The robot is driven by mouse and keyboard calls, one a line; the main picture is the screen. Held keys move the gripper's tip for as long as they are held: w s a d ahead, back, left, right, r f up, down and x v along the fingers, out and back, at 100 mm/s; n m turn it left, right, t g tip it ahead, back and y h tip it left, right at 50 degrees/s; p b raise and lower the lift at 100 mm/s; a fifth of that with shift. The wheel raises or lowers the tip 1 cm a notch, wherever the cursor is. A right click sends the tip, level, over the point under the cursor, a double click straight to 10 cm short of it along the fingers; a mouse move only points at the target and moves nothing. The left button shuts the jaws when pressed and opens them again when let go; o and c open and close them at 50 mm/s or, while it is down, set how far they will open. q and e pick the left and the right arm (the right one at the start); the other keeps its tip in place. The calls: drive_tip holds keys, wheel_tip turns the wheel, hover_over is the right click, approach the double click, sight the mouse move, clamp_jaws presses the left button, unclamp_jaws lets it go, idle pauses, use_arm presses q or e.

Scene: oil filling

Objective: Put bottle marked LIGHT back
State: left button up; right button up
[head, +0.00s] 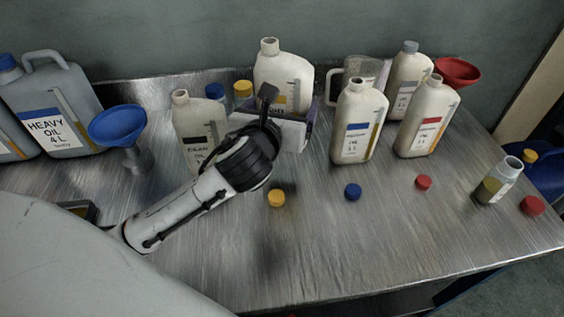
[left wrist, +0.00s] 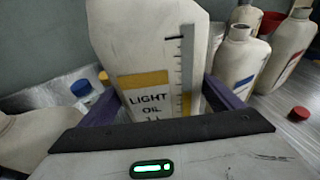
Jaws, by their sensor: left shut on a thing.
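The bottle marked LIGHT (head: 283,68) is cream-coloured with a yellow label band and a level scale, and its neck is uncapped. Its label reads LIGHT OIL in the left wrist view (left wrist: 150,55). My left gripper (head: 290,112) is shut on this bottle, with purple fingers on both sides of its lower body (left wrist: 160,100). The bottle is close to upright at the back of the metal table. Its base is hidden behind my gripper, so I cannot tell whether it touches the table. My right gripper is not in view.
A cream bottle (head: 188,118) stands just left of my gripper. Bottles with blue (head: 357,125) and red (head: 428,120) labels stand right. Yellow (head: 277,198), blue (head: 353,192) and red (head: 424,182) caps lie in front. The front of the table (head: 350,250) is clear.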

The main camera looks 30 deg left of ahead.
use_arm(q)
drive_tip(key=shift+w+a+r, duration=0.35)
drive_tip(key=shift+w+a, duration=0.25)
drive_tip(key=shift+w, duration=0.15)
drive_tip(key=shift+w+a+f, duration=0.1)
drive_tip(key=shift+w+f, duration=0.05)
drive_tip(key=shift+f, duration=0.15)
wheel_tip(320, 180, down, 9)
drive_tip(key=shift+f+b, duration=0.15)
drive_tip(key=shift+b, duration=1)
drive_tip(key=o, duration=1.5)
drive_tip(key=shift+f, duration=0.25)
drive_tip(key=shift+r, duration=0.15)
drive_tip(key=v, duration=1.2)
drive_tip(key=shift+a+p, duration=0.1)
drive_tip(key=shift+p, duration=0.25)
